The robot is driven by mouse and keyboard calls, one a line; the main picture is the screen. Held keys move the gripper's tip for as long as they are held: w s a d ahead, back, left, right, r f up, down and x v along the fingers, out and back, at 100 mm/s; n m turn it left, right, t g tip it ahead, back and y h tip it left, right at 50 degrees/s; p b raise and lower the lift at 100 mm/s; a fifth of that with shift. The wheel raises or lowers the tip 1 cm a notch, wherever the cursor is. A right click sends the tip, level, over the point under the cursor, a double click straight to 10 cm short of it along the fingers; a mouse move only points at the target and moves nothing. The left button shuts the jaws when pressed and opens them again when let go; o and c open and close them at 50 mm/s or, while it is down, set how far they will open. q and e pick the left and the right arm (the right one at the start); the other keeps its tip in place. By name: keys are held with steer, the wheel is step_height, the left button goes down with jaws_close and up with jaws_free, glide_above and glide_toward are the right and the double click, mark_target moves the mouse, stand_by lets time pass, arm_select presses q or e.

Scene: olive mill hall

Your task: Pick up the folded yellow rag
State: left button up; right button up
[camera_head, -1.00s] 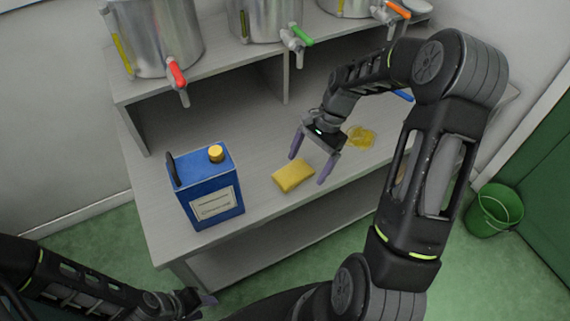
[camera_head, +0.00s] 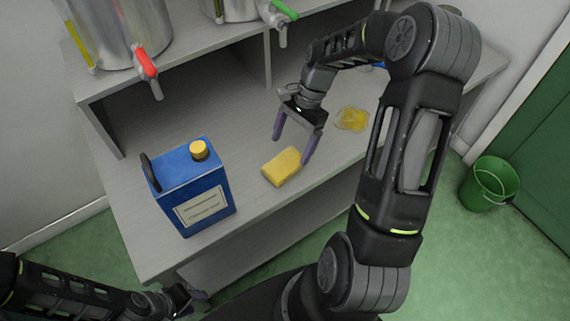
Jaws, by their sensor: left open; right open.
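The folded yellow rag (camera_head: 281,168) lies on the grey shelf top, right of the blue canister. My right gripper (camera_head: 292,151) is open and empty, its two purple fingers pointing down at the rag's far side. One fingertip shows close to the rag's right edge and the other beyond its far left edge; whether they touch it I cannot tell. My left gripper (camera_head: 188,298) is low at the bottom left, off the front of the shelf and partly hidden by its own links; it holds nothing visible.
The blue canister (camera_head: 205,205) with a yellow cap stands left of the rag. A yellow puddle-like patch (camera_head: 352,119) lies to the right. Steel tanks (camera_head: 120,30) with taps stand on the raised shelf behind. A green bucket (camera_head: 490,185) is on the floor at right.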

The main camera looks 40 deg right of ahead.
mark_target(286, 162)
steer(key=shift+f, duration=0.15)
steer(key=x, duration=0.5)
steer(key=shift+s, duration=0.15)
steer(key=shift+c, duration=0.4)
steer(key=c, duration=1.4)
